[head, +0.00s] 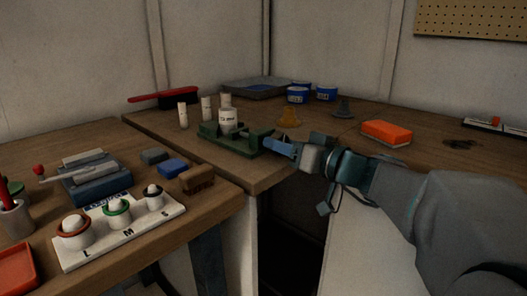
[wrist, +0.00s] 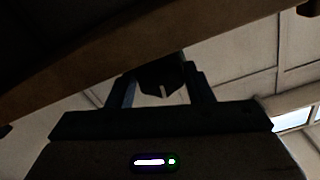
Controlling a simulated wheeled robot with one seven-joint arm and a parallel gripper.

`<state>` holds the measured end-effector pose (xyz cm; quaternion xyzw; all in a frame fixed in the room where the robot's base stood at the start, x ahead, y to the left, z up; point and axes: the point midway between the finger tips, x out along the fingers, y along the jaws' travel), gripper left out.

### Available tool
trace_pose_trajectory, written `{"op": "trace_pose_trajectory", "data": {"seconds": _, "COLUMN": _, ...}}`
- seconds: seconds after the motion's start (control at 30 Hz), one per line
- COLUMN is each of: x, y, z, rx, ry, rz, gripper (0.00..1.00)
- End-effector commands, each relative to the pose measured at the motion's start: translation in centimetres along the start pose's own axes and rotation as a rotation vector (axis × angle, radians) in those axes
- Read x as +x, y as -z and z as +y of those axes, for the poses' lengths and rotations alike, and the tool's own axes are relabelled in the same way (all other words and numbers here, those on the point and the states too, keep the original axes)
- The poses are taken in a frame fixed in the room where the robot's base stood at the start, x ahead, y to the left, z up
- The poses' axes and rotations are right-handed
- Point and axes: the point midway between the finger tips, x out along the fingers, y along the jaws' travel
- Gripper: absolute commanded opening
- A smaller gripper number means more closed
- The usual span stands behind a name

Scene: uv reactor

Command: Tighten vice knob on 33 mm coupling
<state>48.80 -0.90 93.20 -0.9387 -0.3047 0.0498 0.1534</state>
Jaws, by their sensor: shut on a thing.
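The green vice (head: 209,131) stands near the front edge of the back bench in the head view. A white coupling with dark lettering (head: 227,119) stands upright in it; its size cannot be read. My gripper (head: 270,147) reaches in from the right at the vice's right end. In the wrist view a dark knob with a pale mark (wrist: 160,78) sits between the two fingers of my gripper (wrist: 162,92), which is shut on it. In the head view the fingers and arm hide the knob.
White cylinders (head: 183,115) stand behind and left of the vice. Blue tins (head: 298,95) stand behind. A white L-M-S board (head: 127,230) and blue block-like device (head: 92,181) occupy the left bench.

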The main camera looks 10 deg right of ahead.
Motion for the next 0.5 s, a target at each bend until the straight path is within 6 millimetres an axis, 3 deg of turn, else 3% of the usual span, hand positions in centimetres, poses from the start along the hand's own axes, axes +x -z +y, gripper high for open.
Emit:
{"op": "trace_pose_trajectory", "data": {"seconds": 0.2, "x": -0.04, "y": -0.12, "z": 0.04, "rx": 0.100, "ry": 0.000, "rz": 0.001, "gripper": 0.24}}
{"op": "trace_pose_trajectory", "data": {"seconds": 0.5, "x": -0.05, "y": -0.01, "z": 0.01, "rx": 0.114, "ry": 0.000, "rz": 0.000, "gripper": 0.24}}
